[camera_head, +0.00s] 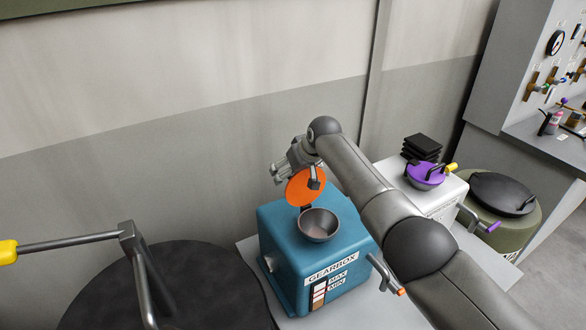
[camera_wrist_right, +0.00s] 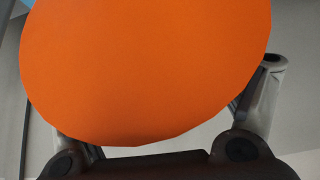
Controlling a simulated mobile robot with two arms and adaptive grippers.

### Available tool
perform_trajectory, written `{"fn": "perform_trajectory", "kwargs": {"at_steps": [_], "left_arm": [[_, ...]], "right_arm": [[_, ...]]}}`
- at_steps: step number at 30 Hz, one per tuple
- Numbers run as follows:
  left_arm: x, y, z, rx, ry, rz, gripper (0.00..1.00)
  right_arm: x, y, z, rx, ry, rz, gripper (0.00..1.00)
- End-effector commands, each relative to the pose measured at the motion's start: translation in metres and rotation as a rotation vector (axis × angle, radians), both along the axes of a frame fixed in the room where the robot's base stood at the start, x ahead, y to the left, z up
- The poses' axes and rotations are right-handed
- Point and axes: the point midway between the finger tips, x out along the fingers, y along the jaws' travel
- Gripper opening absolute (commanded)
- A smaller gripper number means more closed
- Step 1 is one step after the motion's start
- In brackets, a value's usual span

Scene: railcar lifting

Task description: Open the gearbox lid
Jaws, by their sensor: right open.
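The blue gearbox (camera_head: 290,243) stands on a light surface, with a "GEARBOX" label and a MAX/MIN gauge on its front. Its round grey filler bowl (camera_head: 319,226) on top is uncovered. The orange lid (camera_head: 306,187) stands raised, tilted up behind the bowl. My right gripper (camera_head: 283,174) is at the lid, behind and left of it, with its arm reaching in from the right. In the right wrist view the lid (camera_wrist_right: 150,65) fills most of the picture in front of the open fingers. I cannot tell whether they touch it. My left gripper is not in view.
A white box with a purple lid (camera_head: 426,176) stands to the right, near black stacked pieces (camera_head: 422,147) and a green drum with a black cover (camera_head: 503,193). A crank handle (camera_head: 384,274) sticks out beside the gearbox. A dark round cover (camera_head: 190,285) is at left front. A wall is behind.

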Motion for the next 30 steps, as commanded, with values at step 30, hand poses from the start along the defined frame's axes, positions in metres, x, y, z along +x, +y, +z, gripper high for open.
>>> {"fn": "perform_trajectory", "kwargs": {"at_steps": [30], "left_arm": [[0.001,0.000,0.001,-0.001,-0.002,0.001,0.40]], "right_arm": [[-0.042,-0.029,0.073,0.002,-0.005,-0.001,0.88]]}}
